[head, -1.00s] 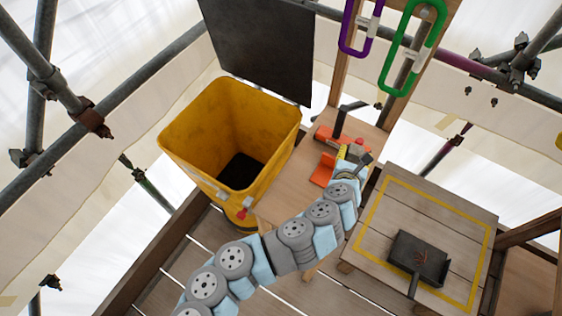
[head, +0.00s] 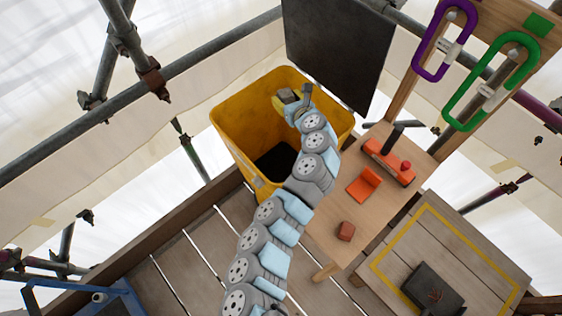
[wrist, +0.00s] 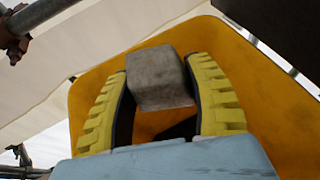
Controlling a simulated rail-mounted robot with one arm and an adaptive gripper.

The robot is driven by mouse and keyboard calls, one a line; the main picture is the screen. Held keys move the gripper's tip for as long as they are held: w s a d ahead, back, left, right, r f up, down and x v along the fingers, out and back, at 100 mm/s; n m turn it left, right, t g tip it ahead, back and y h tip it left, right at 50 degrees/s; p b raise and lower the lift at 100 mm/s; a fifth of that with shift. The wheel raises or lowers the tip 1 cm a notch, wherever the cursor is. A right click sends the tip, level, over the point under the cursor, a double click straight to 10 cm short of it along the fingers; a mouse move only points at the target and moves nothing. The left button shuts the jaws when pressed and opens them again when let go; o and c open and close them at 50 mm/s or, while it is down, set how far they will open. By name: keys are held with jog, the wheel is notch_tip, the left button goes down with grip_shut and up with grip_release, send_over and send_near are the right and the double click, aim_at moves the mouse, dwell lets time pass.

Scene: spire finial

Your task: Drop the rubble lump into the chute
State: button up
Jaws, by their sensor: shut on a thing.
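The rubble lump (wrist: 160,78) is a grey, blocky piece. My gripper (wrist: 162,88) has yellow ridged fingers and is shut on it, one finger on each side. In the head view the lump (head: 288,96) shows small at my gripper's tip (head: 292,103). The chute is a yellow, square-mouthed bin (head: 237,128) with a dark opening at its bottom. My gripper and the lump appear over the chute's mouth, toward its far right part. How high they are above the rim I cannot tell. The yellow chute wall (wrist: 265,100) fills much of the wrist view behind the lump.
A dark panel (head: 335,50) stands behind the chute. Purple (head: 430,58) and green (head: 462,110) carabiners hang above. Scaffold tubes surround the deck.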

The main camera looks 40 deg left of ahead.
jog(key=shift+s+a+f, duration=0.15)
jog(key=shift+a+f, duration=0.05)
jog(key=shift+f, duration=0.05)
notch_tip(320, 180, down, 6)
jog(key=b, duration=0.7)
jog(key=shift+r, duration=0.15)
jog(key=o, duration=1.3)
jog(key=shift+v, duration=6)
jog(key=shift+r, duration=0.1)
